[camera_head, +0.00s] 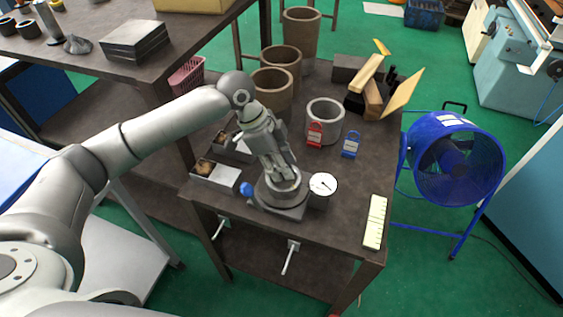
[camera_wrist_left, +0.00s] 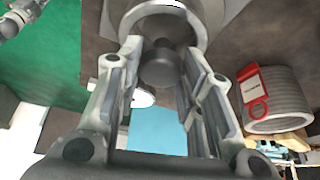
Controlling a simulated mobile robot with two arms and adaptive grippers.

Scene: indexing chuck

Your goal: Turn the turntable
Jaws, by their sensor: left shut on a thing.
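The turntable (camera_head: 266,196), a round grey metal chuck on a base, stands near the front of the dark table. In the left wrist view its pale ring (camera_wrist_left: 203,30) shows at the top. My left gripper (camera_head: 281,176) reaches down into the turntable from above. In the left wrist view the two fingers of my left gripper (camera_wrist_left: 162,62) stand on either side of a dark grey round piece (camera_wrist_left: 160,70) at the turntable's middle, and are shut on it. The contact faces are partly hidden. My right gripper is in neither view.
A white dial (camera_head: 323,184) sits close right of the turntable, and a blue knob (camera_head: 246,188) close left. Small open boxes (camera_head: 222,177) lie to the left. A pale ruled plate (camera_head: 375,222) lies right.

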